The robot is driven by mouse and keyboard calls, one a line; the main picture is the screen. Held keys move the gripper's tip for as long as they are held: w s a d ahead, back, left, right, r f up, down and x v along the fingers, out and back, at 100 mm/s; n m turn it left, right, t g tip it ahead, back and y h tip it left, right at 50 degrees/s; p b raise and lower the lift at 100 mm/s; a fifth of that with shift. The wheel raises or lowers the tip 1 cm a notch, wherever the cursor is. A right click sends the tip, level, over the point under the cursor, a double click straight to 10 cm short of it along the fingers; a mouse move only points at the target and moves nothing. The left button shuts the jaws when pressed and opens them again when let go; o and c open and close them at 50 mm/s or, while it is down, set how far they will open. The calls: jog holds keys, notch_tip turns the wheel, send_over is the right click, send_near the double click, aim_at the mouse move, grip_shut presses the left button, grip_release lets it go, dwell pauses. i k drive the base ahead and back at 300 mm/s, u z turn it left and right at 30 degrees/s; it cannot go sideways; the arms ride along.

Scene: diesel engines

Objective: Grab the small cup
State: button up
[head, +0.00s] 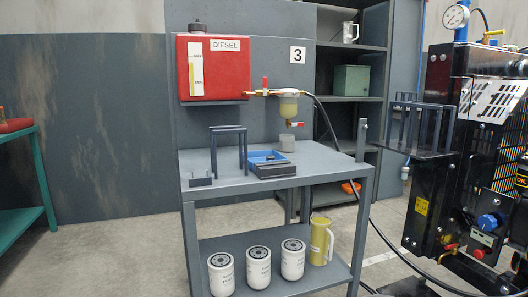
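A small grey cup (287,143) stands upright on the back right part of the grey metal table (228,179). It is below the clear filter bowl (288,106) with a red-handled valve, and a gap shows between them. My gripper is not in view. What the cup holds cannot be seen.
A blue tray (262,157) and dark box (273,170) lie in front of the cup. A dark blue frame (228,146) stands to the left. A red diesel tank (212,68) hangs above. White filters (258,267) and a yellow jug (321,241) stand below. A black hose (325,119) runs right.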

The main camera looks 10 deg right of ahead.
aim_at(286, 141)
jog(key=u, duration=0.35)
jog(key=k, duration=0.85)
jog(key=u, duration=1)
jog(key=i, duration=3.9)
jog(key=z, duration=1.25)
jog(key=i, duration=0.9)
jog(key=z, duration=1.15)
